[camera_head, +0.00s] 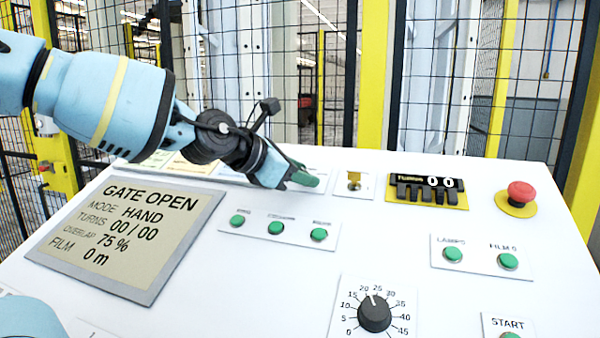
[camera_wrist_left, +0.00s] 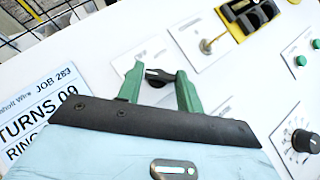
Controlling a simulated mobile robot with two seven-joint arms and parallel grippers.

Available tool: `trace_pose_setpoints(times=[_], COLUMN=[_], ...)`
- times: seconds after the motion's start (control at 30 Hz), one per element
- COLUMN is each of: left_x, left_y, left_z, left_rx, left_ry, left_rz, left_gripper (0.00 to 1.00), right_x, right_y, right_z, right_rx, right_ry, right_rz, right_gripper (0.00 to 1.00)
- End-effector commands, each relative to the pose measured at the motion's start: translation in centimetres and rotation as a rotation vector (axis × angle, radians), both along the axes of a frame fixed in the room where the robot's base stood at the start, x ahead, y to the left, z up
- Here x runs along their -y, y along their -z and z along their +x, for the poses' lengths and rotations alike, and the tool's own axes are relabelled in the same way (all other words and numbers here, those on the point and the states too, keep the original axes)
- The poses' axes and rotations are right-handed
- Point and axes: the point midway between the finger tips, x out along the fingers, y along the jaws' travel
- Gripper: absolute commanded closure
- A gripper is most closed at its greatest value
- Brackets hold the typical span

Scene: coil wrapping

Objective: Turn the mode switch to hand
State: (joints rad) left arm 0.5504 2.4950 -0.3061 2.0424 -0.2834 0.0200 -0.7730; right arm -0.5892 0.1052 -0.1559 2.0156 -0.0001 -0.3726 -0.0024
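The mode switch (camera_wrist_left: 158,77) is a small black knob on a white plate, seen in the left wrist view. My left gripper (camera_wrist_left: 159,72) has its two green fingers apart, one on each side of the knob. Whether either finger touches it is not clear. In the head view my left gripper (camera_head: 305,176) is low over the back of the panel and hides the switch. The display (camera_head: 125,230) reads GATE OPEN, MODE HAND, TURNS 00/00, OVERLAP 75 %, FILM 0 m. My right gripper is not in view.
A small brass key switch (camera_head: 354,181), a black counter (camera_head: 428,189) and a red emergency button (camera_head: 519,194) stand to the right. Several green buttons (camera_head: 275,228) and a black dial (camera_head: 374,313) are nearer. A mesh fence (camera_head: 330,80) stands behind the white panel (camera_head: 400,240).

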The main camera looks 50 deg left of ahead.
Motion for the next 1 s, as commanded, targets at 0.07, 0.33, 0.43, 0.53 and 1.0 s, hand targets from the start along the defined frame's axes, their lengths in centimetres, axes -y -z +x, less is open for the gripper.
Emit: trace_pose_setpoints(times=[0.07, 0.33, 0.43, 0.53, 1.0], left_x=[0.0, 0.0, 0.0, 0.0, -0.4], left_y=[0.0, 0.0, -0.1, -0.4, -3.0], left_z=[0.0, 0.0, -0.1, -0.6, -5.9], left_rx=[-0.001, 0.0, 0.0, 0.003, 0.002], left_ry=[0.001, 0.001, 0.0, 0.001, 0.001], left_rz=[0.0, 0.001, 0.001, 0.002, 0.002], left_gripper=[0.53, 0.45, 0.45, 0.45, 0.45], right_x=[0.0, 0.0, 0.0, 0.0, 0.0], right_y=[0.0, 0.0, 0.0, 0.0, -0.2], right_z=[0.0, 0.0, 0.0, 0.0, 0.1], right_rx=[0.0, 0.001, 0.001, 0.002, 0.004], right_ry=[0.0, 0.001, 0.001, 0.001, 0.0], right_rz=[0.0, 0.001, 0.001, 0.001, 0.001], right_gripper=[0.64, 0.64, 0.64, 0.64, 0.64])
